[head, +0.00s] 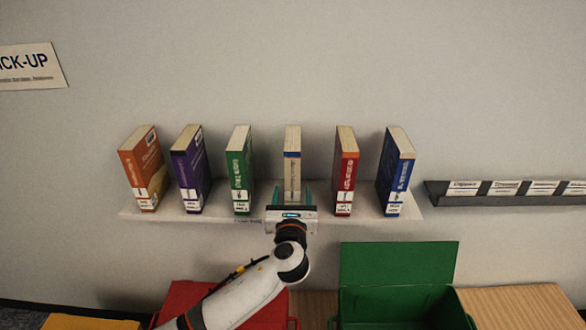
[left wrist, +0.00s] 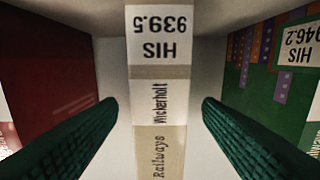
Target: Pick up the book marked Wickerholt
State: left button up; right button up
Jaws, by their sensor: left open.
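The Wickerholt book (head: 291,172) stands upright on the wall shelf, fourth from the left, with a beige spine and a dark blue band near its top. In the left wrist view its spine (left wrist: 160,120) reads "Wickerholt", "Railways" and an upside-down label "HIS 939.5". My left gripper (head: 292,194) is in front of this book's lower part. Its two green fingers are open, one on each side of the spine, with visible gaps between them and the book. The lower end of the spine is hidden by the gripper in the head view.
A green book (head: 239,165) stands to the left and a red book (head: 345,172) to the right, with gaps between. More books share the shelf (head: 262,205). Below are a green bin (head: 400,265) and a red bin (head: 195,295). A dark labelled rail (head: 470,200) is at right.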

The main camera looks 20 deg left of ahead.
pick_arm(q)
jog(key=p+x, duration=0.1)
jog(key=x, duration=0.4)
jog(key=shift+w+r, duration=0.1)
jog(key=shift+w, duration=0.1)
jog(key=shift+w+a, duration=0.15)
jog(key=shift+w, duration=0.3)
grip_shut()
